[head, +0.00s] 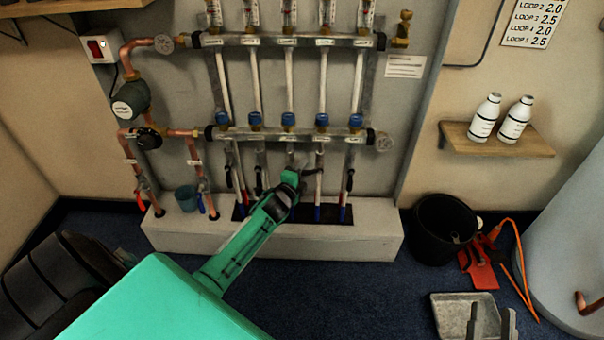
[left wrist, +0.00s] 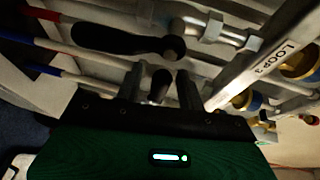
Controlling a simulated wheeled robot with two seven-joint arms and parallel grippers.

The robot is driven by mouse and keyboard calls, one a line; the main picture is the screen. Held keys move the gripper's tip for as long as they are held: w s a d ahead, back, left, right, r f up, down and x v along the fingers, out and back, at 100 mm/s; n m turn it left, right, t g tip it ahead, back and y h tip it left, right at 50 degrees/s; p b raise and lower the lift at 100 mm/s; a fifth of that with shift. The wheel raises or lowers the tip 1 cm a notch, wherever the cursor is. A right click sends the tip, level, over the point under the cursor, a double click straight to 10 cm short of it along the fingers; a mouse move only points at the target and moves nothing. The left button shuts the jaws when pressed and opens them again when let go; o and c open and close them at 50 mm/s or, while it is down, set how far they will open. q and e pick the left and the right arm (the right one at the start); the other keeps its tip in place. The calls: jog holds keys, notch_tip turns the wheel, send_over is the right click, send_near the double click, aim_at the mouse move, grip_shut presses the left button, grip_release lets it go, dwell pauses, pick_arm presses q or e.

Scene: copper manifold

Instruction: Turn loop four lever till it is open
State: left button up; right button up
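Loop four's black lever (head: 311,171) sits under the lower manifold bar, on the fourth pipe from the left. It sticks out sideways, across its pipe. My left gripper (head: 299,176) is at the valve row beside it. In the left wrist view the two fingers (left wrist: 160,88) stand apart with a black lever end (left wrist: 161,82) between them, gaps showing on both sides; it seems to be loop four's. Part of that valve is hidden.
A neighbouring black lever (left wrist: 125,41) lies along its pipe, close to the left fingers. The bar (left wrist: 245,75) with a LOOP 3 label runs close on the right. Other levers (head: 350,180) hang along their pipes. A black bucket (head: 444,240) and grey tray (head: 447,306) stand right.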

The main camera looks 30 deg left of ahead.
pick_arm(q)
grip_shut()
